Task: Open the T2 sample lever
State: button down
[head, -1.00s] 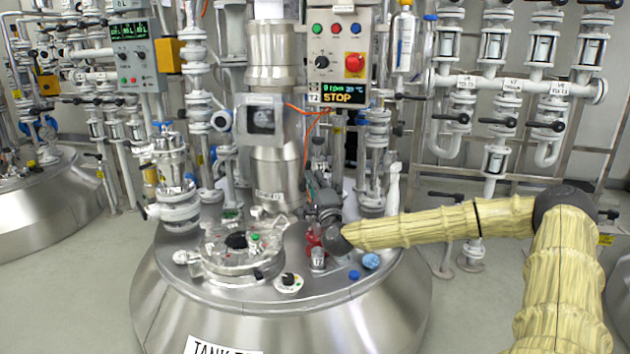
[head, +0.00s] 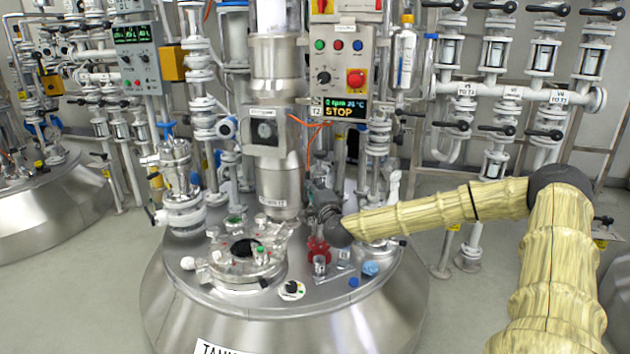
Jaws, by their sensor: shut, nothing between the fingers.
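My gripper (head: 318,206) is dark grey, shut and empty. It is just above and behind the red fitting, beside the steel column. Its fingertips are small and partly lost against the dark pipework, so I cannot tell whether they touch anything.
The steel column (head: 276,180) rises close left of my gripper. The control box (head: 340,72) reads STOP. White pipework with black levers (head: 497,129) fills the right.

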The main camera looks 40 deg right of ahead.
jog(key=shift+w+d+r+p, duration=0.1)
jog(key=shift+w+r+p, duration=0.25)
jog(key=shift+w+p, duration=0.15)
jog(key=r+p+v, duration=0.1)
jog(key=p+v, duration=0.2)
jog(key=v, duration=1)
jog(key=shift+s+a+r, duration=0.2)
jog(key=shift+s, duration=0.25)
